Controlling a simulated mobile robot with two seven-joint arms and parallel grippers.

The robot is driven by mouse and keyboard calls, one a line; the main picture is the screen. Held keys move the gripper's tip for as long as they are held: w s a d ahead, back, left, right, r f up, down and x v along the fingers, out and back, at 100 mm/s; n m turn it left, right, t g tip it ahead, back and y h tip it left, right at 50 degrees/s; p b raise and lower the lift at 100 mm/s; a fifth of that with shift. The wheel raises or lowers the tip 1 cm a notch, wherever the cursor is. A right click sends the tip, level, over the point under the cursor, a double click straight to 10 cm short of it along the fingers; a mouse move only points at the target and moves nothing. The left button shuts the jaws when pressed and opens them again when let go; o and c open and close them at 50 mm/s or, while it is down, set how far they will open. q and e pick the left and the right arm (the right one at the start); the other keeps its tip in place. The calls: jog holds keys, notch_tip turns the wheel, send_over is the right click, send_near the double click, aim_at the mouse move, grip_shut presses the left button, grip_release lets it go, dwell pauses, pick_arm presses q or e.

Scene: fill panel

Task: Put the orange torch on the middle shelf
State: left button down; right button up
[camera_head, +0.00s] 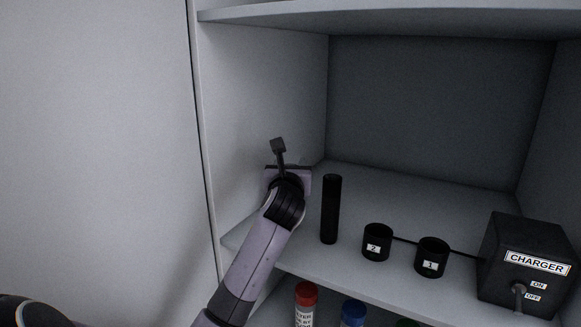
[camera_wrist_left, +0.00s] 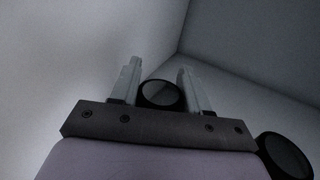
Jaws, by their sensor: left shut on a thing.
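My left gripper (camera_head: 280,156) is inside the cabinet, over the left end of the middle shelf (camera_head: 430,200). In the left wrist view its two fingers (camera_wrist_left: 160,72) stand on either side of a dark round-ended cylinder (camera_wrist_left: 161,94), and the gripper is shut on it. In the head view the gripper and arm hide this cylinder. No orange shows on it, so I cannot tell whether it is the orange torch. A black upright cylinder (camera_head: 330,210) stands on the shelf just right of the gripper. My right gripper is not in view.
Two black cups, labelled 2 (camera_head: 377,243) and 1 (camera_head: 432,258), stand to the right, wired to a black charger box (camera_head: 525,265). A red-capped bottle (camera_head: 305,305) and a blue-capped one (camera_head: 353,314) stand below. The back of the middle shelf is clear.

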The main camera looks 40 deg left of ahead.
pick_arm(q)
jog(key=c, duration=0.5)
grip_release()
jog(key=shift+c, duration=0.2)
jog(key=shift+s+d+r, duration=0.1)
jog(key=shift+s+d, duration=0.25)
jog(key=shift+s, duration=0.05)
jog(key=v, duration=1.1)
